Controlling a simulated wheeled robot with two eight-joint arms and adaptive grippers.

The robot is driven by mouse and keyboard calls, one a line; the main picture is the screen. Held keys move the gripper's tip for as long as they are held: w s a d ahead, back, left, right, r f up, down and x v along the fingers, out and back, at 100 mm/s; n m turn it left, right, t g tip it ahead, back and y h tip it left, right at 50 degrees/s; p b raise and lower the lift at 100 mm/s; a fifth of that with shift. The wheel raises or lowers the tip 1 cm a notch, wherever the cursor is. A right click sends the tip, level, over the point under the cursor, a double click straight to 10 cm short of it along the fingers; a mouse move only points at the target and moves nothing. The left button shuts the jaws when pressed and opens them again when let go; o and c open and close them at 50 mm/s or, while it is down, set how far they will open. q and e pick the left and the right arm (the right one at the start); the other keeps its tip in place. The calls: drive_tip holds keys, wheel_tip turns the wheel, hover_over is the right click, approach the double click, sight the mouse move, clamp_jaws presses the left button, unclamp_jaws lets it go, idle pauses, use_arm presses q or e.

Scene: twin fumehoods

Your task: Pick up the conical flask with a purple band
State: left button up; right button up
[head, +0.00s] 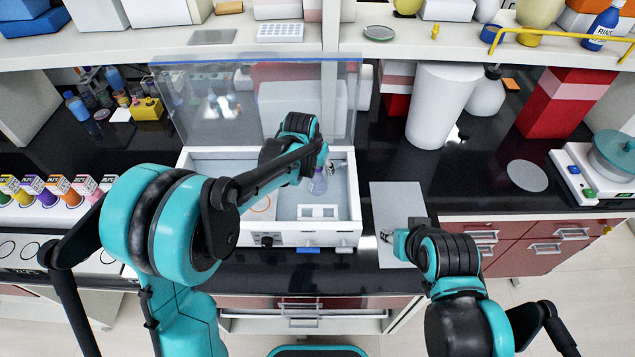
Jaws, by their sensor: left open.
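A small clear flask with a purple tint (318,183) stands inside the white open-topped box (352,215), in its back right part; its band is too small to make out clearly. My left gripper (335,182) reaches over the box from the left and is open, close beside the flask on its right. Whether it touches the flask I cannot tell. My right gripper (386,237) hangs low over a grey mat (398,198) to the right of the box; its fingers are too small to read.
The box's clear lid (215,105) stands raised behind it. A white cylinder (440,108) and a red-and-white box (565,103) stand at the back right. Colored-label bottles (70,192) line the left. A shelf overhangs the back.

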use_arm(q)
clamp_jaws()
drive_tip(key=shift+r, duration=0.1)
